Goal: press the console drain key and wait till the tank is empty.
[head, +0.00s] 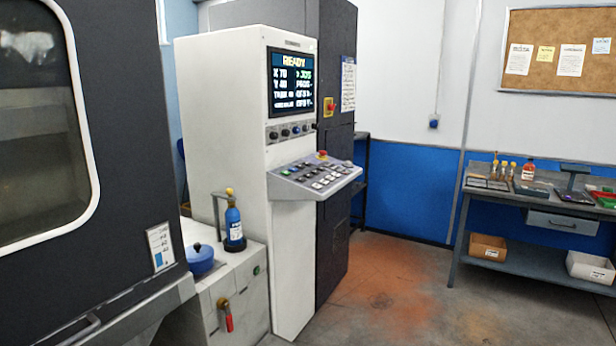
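The console (230,130) is a tall white cabinet in the middle left of the head view. Its screen (291,82) reads READY at the top with several lines of text below, some too small to read surely. A sloped key panel (314,176) with several small keys juts out under the screen; I cannot tell which one is the drain key. A low white unit (248,284) that may be the tank stands left of the console, with a blue round lid (200,260) and a red-handled tap (228,318). Its liquid level is not visible. Neither gripper is in view.
A dark machine with a window (150,150) fills the left. A blue bottle (234,226) stands on the low unit. A workbench (540,203) with bottles and tools is at the right, boxes on its lower shelf. The floor (400,300) between is clear.

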